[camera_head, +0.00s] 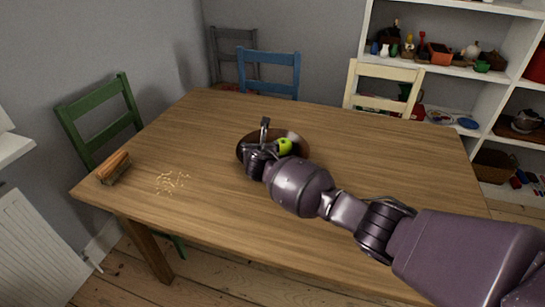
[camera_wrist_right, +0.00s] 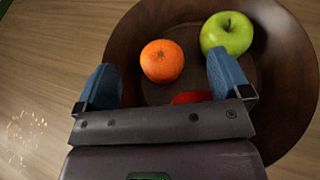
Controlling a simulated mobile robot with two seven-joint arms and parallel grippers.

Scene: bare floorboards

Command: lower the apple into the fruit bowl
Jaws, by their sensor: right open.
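The brown fruit bowl (camera_head: 302,149) stands near the middle of the wooden table, and its wide rim fills much of the right wrist view (camera_wrist_right: 124,42). A green apple (camera_wrist_right: 228,33) lies inside it by the wall, just beyond one finger; it also shows in the head view (camera_head: 285,146). My right gripper (camera_wrist_right: 164,76) is over the bowl, open, its two blue fingertips spread apart. An orange (camera_wrist_right: 162,61) lies in the bowl between the fingertips in the picture. A red thing (camera_wrist_right: 192,97) is mostly hidden behind the gripper body. My left gripper is not in view.
A wooden-backed brush (camera_head: 114,167) lies at the table's left corner, with scattered crumbs (camera_head: 172,182) near it. Green (camera_head: 100,115), blue (camera_head: 269,72) and cream (camera_head: 383,85) chairs stand around the table. The table's right part is clear.

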